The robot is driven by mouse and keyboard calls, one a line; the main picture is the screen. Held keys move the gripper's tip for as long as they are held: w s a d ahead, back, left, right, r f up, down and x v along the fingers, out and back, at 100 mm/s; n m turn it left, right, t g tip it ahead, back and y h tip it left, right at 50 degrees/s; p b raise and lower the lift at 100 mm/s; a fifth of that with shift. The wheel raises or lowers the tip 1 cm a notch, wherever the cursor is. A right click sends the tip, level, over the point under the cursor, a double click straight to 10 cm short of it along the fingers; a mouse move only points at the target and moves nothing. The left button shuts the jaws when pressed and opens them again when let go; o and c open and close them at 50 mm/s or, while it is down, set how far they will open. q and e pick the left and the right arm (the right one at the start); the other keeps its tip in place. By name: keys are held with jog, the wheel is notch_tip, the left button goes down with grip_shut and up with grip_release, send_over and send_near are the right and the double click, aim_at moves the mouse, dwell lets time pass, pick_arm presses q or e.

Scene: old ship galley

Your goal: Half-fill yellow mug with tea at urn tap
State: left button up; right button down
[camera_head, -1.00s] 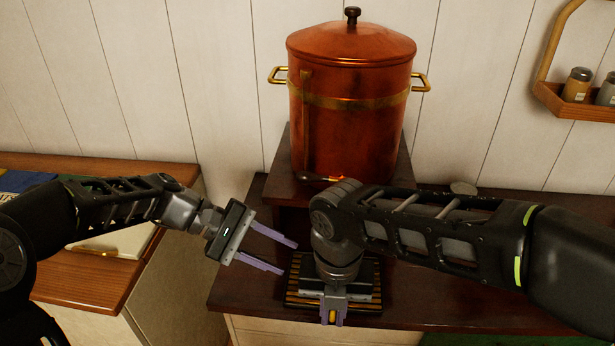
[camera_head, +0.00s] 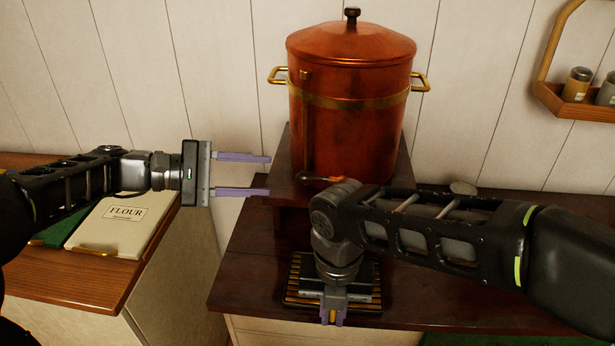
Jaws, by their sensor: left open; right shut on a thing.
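The copper urn (camera_head: 350,130) with brass handles stands on a dark wooden stand at the back centre. A small lever-like part (camera_head: 318,178), probably of the tap, shows low on its front; the spout is hidden behind my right arm. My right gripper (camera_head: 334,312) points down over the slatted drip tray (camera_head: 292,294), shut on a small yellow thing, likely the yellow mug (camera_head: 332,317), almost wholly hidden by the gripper. Its contents cannot be seen. My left gripper (camera_head: 268,174) is open and empty, level, its fingertips pointing right just left of the stand and lever.
A flour bin (camera_head: 122,222) sits on the lower wooden counter (camera_head: 85,283) at left. A gap separates it from the dark counter (camera_head: 450,300). A wall shelf (camera_head: 548,97) with shakers is at upper right. Counter left of the tray is bare.

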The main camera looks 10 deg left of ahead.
aim_at(297, 177)
pick_arm(q)
jog(key=x, duration=1)
grip_shut()
dwell(1.2)
